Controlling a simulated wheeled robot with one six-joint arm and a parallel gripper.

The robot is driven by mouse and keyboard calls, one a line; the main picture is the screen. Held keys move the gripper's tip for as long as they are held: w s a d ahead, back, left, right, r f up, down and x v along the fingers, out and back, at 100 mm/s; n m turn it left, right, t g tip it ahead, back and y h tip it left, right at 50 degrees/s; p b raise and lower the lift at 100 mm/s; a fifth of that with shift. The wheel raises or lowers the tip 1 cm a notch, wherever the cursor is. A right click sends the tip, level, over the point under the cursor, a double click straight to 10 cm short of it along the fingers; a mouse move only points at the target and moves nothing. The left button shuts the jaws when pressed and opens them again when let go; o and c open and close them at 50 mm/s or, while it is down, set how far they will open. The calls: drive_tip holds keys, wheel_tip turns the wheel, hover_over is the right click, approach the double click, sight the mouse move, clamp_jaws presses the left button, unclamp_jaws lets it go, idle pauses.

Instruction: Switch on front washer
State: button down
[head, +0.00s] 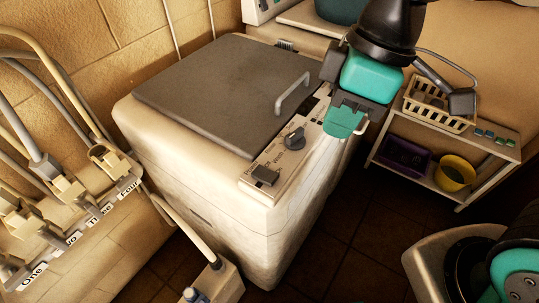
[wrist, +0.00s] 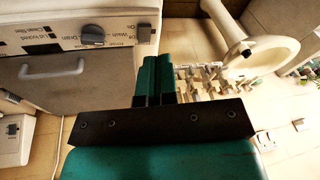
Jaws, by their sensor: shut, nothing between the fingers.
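The front washer (head: 215,190) is a cream box with a dark grey lid (head: 225,85) and a pale lid handle (head: 293,93). Its control panel (head: 275,155) carries a grey round knob (head: 294,138) and a dark square switch (head: 265,176) at the near end. In the wrist view the knob (wrist: 92,35) has "Off", "Wash" and "Drain" printed by it, and the switch (wrist: 145,33) is to its right. My teal gripper (head: 343,125) is shut and empty, near the panel's right side beyond the knob. Its fingers (wrist: 157,80) show in the wrist view; I see no contact.
A board of plugs (head: 75,195) labelled One to Four is at the left, with thick cables. A white shelf (head: 450,165) holds a basket (head: 437,105) and a yellow pot (head: 455,173). The washbasin (wrist: 262,57) shows in the wrist view. Dark floor is clear between washer and shelf.

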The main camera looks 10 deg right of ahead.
drive_tip(key=w+a+n+h+p, duration=0.2)
drive_tip(key=w+a+n, duration=0.3)
drive_tip(key=n, duration=0.3)
drive_tip(key=n+h+p, duration=0.1)
drive_tip(key=n+h, duration=0.1)
drive_tip(key=n, duration=0.5)
hover_over(271, 178)
drive_tip(key=w+a, duration=0.1)
wheel_tip(271, 178, down, 3)
drive_tip(key=shift+w+a+r, duration=0.1)
drive_tip(key=shift+w+a, duration=0.05)
drive_tip(key=f+p, duration=0.1)
drive_tip(key=f, duration=0.3)
drive_tip(key=d+f+p, duration=0.1)
drive_tip(key=f+p, duration=0.1)
drive_tip(key=f, duration=0.3)
drive_tip(key=s+f+p, duration=0.1)
drive_tip(key=f+p, duration=0.1)
drive_tip(key=f, duration=0.3)
drive_tip(key=shift+d, duration=0.15)
